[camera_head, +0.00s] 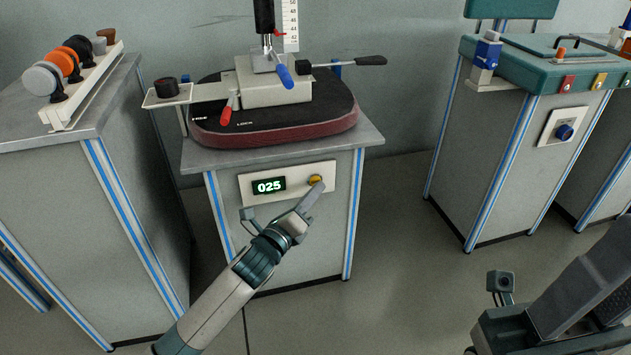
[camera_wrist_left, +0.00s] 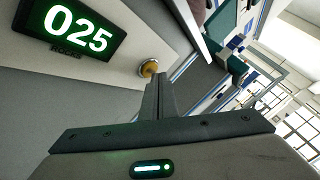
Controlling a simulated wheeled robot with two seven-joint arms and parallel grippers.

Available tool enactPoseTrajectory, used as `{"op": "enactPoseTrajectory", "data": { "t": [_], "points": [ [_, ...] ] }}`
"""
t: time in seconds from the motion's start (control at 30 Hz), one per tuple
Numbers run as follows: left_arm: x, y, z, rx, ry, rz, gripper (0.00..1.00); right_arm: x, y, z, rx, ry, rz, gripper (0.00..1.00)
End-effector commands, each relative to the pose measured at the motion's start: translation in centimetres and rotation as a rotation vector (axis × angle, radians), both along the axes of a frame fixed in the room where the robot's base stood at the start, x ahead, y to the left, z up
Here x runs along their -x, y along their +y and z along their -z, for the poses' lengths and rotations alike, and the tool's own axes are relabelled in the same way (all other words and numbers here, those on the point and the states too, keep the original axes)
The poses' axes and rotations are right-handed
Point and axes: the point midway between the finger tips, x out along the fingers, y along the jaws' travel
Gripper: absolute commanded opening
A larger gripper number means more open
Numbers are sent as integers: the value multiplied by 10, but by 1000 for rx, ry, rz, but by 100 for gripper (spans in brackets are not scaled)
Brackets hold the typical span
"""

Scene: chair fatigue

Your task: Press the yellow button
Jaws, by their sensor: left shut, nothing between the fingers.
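The yellow button (camera_head: 316,180) sits at the right end of a white panel (camera_head: 285,194) on the front of the middle cabinet. My left gripper (camera_head: 317,190) is shut and empty, with its tips at the button's lower edge. In the left wrist view the yellow button (camera_wrist_left: 149,68) shows just beyond the left gripper's fingertips (camera_wrist_left: 158,78); whether they touch it I cannot tell. A green display (camera_head: 269,186) reading 025 is on the same panel, left of the button. My right arm shows at the lower right, but its fingertips are not clearly seen.
A test rig with a dark red-edged seat (camera_head: 275,135) stands on the middle cabinet. A cabinet with several round samples (camera_head: 42,81) stands left. A cabinet with a blue knob (camera_head: 564,131) stands right. Floor (camera_head: 400,230) between the middle and right cabinets is clear.

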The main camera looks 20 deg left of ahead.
Motion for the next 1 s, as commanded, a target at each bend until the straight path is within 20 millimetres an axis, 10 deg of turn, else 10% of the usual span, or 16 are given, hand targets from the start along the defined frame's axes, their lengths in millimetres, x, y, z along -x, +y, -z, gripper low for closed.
{"op": "enactPoseTrajectory", "data": {
  "t": [1.0],
  "points": [
    [-6,4,0,-1,0,0,0,0,0,-4,-3,0,0,31]
  ]
}}
